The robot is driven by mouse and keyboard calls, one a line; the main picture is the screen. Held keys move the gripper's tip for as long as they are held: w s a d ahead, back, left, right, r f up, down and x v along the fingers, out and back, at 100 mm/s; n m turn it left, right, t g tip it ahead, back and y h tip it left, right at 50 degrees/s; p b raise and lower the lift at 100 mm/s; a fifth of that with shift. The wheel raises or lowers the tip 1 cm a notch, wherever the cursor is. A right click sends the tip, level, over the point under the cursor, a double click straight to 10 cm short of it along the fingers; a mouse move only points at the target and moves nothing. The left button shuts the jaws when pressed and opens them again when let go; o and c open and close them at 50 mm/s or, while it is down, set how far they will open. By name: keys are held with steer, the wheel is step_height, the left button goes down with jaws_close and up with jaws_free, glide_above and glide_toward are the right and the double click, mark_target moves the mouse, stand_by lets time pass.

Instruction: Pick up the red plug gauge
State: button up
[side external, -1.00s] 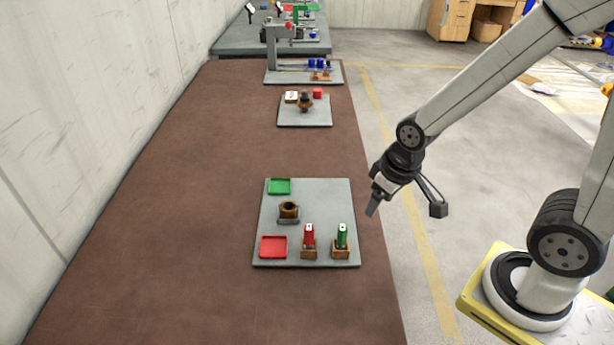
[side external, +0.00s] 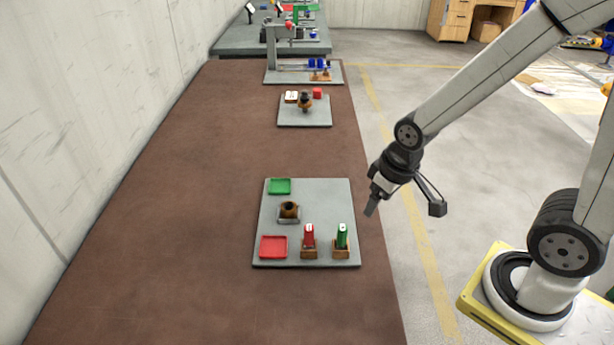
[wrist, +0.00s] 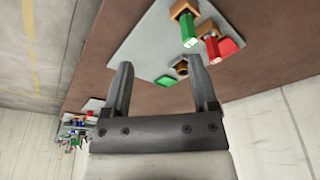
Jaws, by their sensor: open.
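The red plug gauge (side external: 309,236) stands upright in a small wooden holder (side external: 309,252) at the front of a grey board. It also shows in the wrist view (wrist: 212,46), upper right of the fingers. A green plug gauge (side external: 342,237) stands in a like holder to its right and shows in the wrist view (wrist: 187,30). My gripper (side external: 370,210) is open and empty, above and just right of the board's right edge, apart from both gauges. In the wrist view its two fingers (wrist: 160,88) stand spread with nothing between them.
The grey board (side external: 330,200) also holds a red tray (side external: 273,247), a green tray (side external: 279,186) and a brown ring-like part (side external: 289,210). Another board (side external: 304,117) with small parts lies farther back. The brown tabletop (side external: 180,220) left of the boards is clear.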

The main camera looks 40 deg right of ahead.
mark_target(309, 237)
steer(key=w+a+n, duration=0.1)
steer(key=w+n, duration=0.1)
steer(key=w+a+f+n+g, duration=0.1)
steer(key=w+n, duration=0.1)
steer(key=n, duration=0.1)
steer(key=w+a+n, duration=0.1)
steer(key=a+n, duration=0.1)
steer(key=shift+w+a+f, duration=0.1)
steer(key=shift+w+f, duration=0.15)
steer(key=shift+w, duration=0.15)
steer(key=shift+w+a+f+n+g, duration=0.35)
steer(key=shift+w+a+n, duration=0.45)
steer(key=shift+n, duration=0.5)
steer(key=shift+w+a+f+n+g, duration=0.2)
steer(key=shift+w+a+f+n, duration=0.4)
steer(key=shift+a+n, duration=0.5)
steer(key=shift+w+a+f+n+g, duration=0.3)
steer(key=shift+w+a+n, duration=0.45)
steer(key=shift+n, duration=0.75)
steer(key=shift+d, duration=0.1)
steer(key=shift+f, duration=1.35)
steer(key=shift+d+f, duration=0.1)
steer(key=shift+f, duration=2.45)
steer(key=shift+c, duration=0.3)
jaws_close()
